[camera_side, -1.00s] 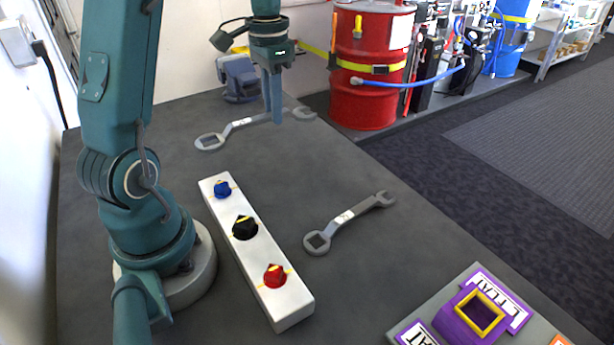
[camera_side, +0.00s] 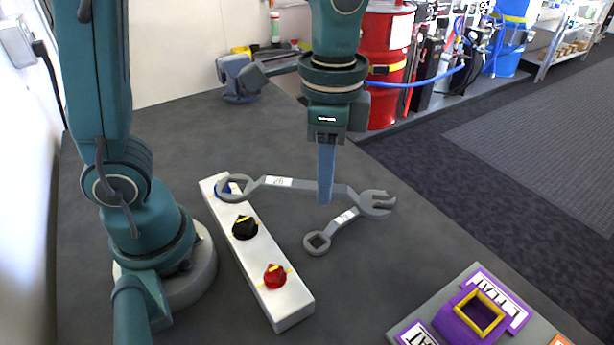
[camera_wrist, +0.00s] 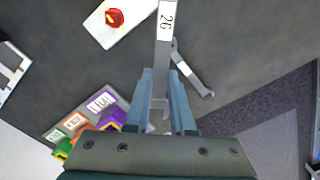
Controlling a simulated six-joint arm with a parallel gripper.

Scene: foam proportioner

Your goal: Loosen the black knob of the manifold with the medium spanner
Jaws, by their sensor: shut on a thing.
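My gripper (camera_side: 326,190) is shut on the larger grey spanner (camera_side: 274,182), marked 26, and holds it up off the table. In the side view its ring end overlaps the blue knob (camera_side: 218,190) at the manifold's far end; its open jaw points right. The wrist view also shows this spanner (camera_wrist: 164,50) between the fingers. The white manifold (camera_side: 264,288) carries the blue knob, the black knob (camera_side: 245,228) in the middle and the red knob (camera_side: 275,276) nearest. The black knob is in plain view with nothing on it. The height of the spanner above the manifold is hard to tell.
A board with a purple socket block (camera_side: 464,318) is at front right. A vise (camera_side: 238,78) and red drum (camera_side: 384,30) stand at the back.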

